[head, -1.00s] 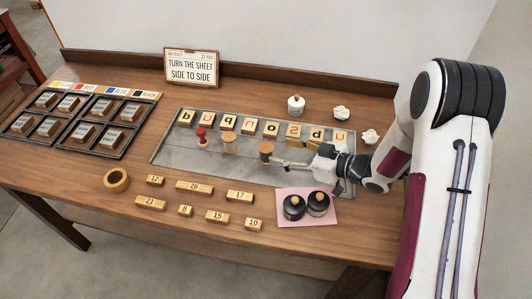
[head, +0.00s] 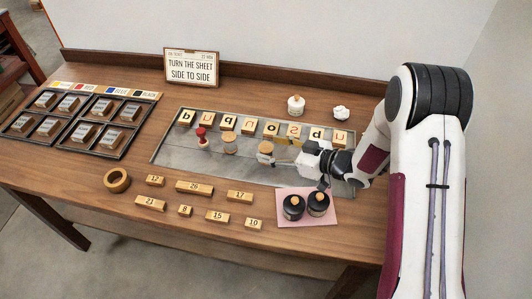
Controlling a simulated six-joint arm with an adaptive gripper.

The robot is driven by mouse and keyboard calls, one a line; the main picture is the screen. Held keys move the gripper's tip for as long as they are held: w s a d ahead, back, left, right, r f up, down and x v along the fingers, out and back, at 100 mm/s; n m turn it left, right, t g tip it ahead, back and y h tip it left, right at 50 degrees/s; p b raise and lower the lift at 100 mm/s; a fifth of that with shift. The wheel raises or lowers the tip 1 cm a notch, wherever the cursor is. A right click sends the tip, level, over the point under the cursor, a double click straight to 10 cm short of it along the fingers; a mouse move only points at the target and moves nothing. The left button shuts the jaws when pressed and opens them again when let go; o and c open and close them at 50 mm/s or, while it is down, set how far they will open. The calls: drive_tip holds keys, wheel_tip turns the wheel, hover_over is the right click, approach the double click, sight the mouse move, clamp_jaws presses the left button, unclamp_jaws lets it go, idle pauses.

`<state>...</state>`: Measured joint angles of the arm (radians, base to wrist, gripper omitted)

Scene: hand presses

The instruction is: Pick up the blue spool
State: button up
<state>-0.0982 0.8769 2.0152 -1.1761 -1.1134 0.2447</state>
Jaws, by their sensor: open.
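A spool with a wooden top (head: 265,147) stands upright on the grey metal tray (head: 172,160), at the left end of my gripper. It is probably the blue spool, but its body is mostly hidden by a fingertip. My gripper (head: 273,153) reaches in from the right, low over the tray. It is open, with one fingertip at the near side of the spool and the other behind to the right. I cannot tell if they touch it.
A tan spool (head: 229,144) and a red-topped piece (head: 202,137) stand to the left. Letter tiles (head: 248,126) line the tray's back. Two black jars stand on a pink sheet (head: 288,219) in front. Numbered wooden blocks (head: 194,187) lie at the front left.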

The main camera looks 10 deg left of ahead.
drive_tip(key=shift+x, duration=1.45)
drive_tip(key=c, duration=1.1)
